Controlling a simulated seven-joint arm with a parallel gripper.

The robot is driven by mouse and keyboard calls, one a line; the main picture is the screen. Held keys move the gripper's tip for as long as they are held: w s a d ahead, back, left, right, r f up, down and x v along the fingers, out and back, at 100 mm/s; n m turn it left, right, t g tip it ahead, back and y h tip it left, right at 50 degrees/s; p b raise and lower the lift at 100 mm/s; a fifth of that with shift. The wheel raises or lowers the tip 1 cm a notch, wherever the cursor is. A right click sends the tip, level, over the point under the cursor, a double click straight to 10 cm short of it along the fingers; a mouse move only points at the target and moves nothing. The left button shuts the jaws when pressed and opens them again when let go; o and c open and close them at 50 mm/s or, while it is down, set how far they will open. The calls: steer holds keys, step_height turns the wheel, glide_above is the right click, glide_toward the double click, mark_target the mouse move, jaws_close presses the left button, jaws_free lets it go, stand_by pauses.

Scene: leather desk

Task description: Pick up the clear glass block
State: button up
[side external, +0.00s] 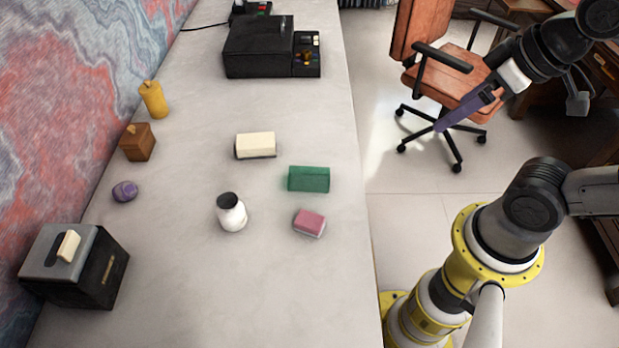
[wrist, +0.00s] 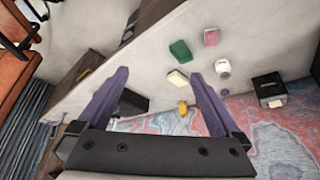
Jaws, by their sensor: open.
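I see no block that looks clear or like glass. The blocks on the desk are a cream one (side external: 255,146), a green one (side external: 309,179) and a small pink one (side external: 310,222). In the wrist view the cream block (wrist: 178,80), green block (wrist: 181,51) and pink block (wrist: 211,37) lie ahead of the fingers. My gripper (side external: 440,126) is high off the desk's right side, over the floor near the chair, apart from every block. Its two purple fingers (wrist: 161,75) are spread, with nothing held between them.
A white jar (side external: 232,213) stands near the pink block. A yellow bottle (side external: 154,100), brown box (side external: 138,142) and purple lump (side external: 124,191) line the wall side. A black slotted box (side external: 75,265) is front left, a black machine (side external: 270,48) at the back. The desk's middle is mostly clear.

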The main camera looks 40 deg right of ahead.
steer(key=n+g+y, duration=0.1)
steer(key=n+g, duration=0.3)
steer(key=n, duration=0.4)
glide_above(310, 175)
steer(key=f, duration=2.2)
steer(key=shift+s+d, duration=0.25)
steer(key=shift+s, duration=0.05)
steer(key=shift+w+a+f, duration=0.15)
steer(key=shift+f, duration=1.45)
steer(key=shift+w+a+f, duration=0.1)
steer(key=shift+w+f, duration=0.05)
steer(key=shift+f, duration=1.45)
steer(key=shift+c, duration=0.3)
